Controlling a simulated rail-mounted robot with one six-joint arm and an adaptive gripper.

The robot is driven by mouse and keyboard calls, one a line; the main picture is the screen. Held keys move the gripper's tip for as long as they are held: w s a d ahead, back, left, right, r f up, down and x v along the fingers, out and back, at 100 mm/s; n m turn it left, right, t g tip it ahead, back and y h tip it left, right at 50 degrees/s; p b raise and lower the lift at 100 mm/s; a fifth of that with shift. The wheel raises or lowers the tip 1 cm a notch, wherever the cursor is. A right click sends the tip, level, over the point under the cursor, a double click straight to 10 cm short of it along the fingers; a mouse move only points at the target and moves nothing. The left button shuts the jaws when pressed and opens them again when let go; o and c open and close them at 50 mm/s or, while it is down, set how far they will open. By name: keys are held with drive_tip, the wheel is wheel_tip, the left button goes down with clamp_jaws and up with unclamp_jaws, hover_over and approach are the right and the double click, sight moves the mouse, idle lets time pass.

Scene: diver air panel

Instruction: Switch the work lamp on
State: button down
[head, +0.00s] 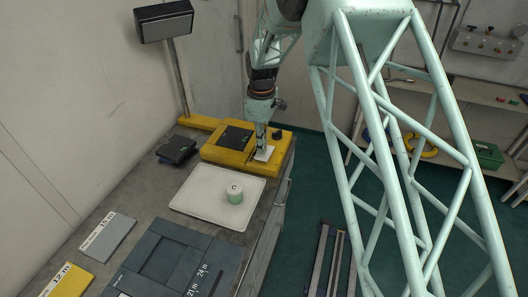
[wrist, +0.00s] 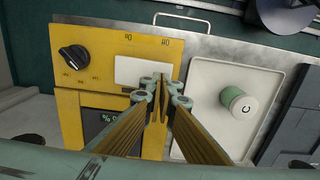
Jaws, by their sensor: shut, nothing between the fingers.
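The work lamp (head: 164,22) is a dark box-shaped head on a post at the back left of the bench; its face looks dark. A yellow box (head: 213,153) stands on the bench below it. The box carries a white rectangular plate (head: 264,154), also in the wrist view (wrist: 143,71), and a black knob (wrist: 74,58), seen in the head view too (head: 277,134). My gripper (wrist: 163,92) is shut and empty, its tips beside the plate's lower right corner in the wrist view. In the head view my gripper (head: 260,150) is over the plate; contact cannot be told.
A pale tray (head: 187,198) with a green and white canister (head: 235,195) lies in front of the box. A black device (head: 176,149) lies to the left. Grey and yellow slabs (head: 68,281) and a dark panel (head: 165,258) fill the front.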

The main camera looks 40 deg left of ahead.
sight(262, 156)
drive_tip(key=shift+f+b, duration=0.6)
drive_tip(key=shift+f, duration=0.8)
idle(1.9)
drive_tip(key=shift+r, duration=0.15)
drive_tip(key=shift+r+p, duration=1.3)
drive_tip(key=shift+r, duration=2.05)
